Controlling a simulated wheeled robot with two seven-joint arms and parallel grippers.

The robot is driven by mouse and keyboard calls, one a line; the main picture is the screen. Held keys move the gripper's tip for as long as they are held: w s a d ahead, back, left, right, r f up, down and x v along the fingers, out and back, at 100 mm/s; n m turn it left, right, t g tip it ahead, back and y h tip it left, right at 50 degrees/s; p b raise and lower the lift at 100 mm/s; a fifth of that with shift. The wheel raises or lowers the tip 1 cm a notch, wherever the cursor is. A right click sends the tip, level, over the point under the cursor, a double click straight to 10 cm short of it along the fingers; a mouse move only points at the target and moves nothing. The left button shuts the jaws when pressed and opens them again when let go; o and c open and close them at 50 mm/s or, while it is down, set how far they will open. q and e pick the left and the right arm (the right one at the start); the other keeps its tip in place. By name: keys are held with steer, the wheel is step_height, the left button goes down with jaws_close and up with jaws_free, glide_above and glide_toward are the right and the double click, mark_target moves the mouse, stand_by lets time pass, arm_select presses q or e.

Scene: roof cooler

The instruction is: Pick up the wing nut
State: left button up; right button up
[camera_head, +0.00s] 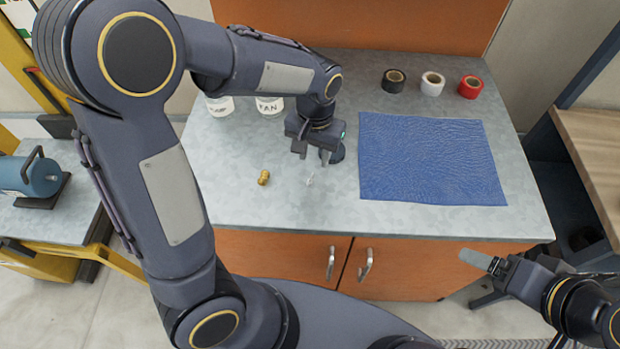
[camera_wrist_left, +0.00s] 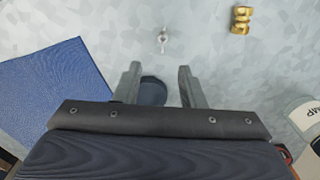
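A small silvery wing nut (camera_head: 310,180) lies on the grey metal worktop (camera_head: 270,205), left of the blue mat. It also shows in the left wrist view (camera_wrist_left: 163,40), beyond the fingertips. My left gripper (camera_head: 312,156) is over the worktop just behind the wing nut. Its two fingers are apart with nothing between them, as the left wrist view (camera_wrist_left: 157,68) also shows. My right gripper (camera_head: 480,262) is at the lower right, off the front edge of the worktop. Whether its fingers are open or shut is unclear.
A brass fitting (camera_head: 264,177) lies left of the wing nut. A dark round object (camera_wrist_left: 153,91) stands behind my left gripper. A blue mat (camera_head: 430,160) covers the right side. Black (camera_head: 394,80), white (camera_head: 432,83) and red (camera_head: 470,87) tape rolls and labelled jars (camera_head: 270,105) stand at the back.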

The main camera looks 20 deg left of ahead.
mark_target(311, 177)
arm_select(q)
steer(key=f, duration=0.5)
steer(key=shift+s+a+f, duration=0.15)
steer(key=shift+s+f, duration=0.2)
steer(key=shift+s, duration=0.05)
steer(key=shift+f+p, duration=0.3)
steer(key=shift+f, duration=0.2)
jaws_close()
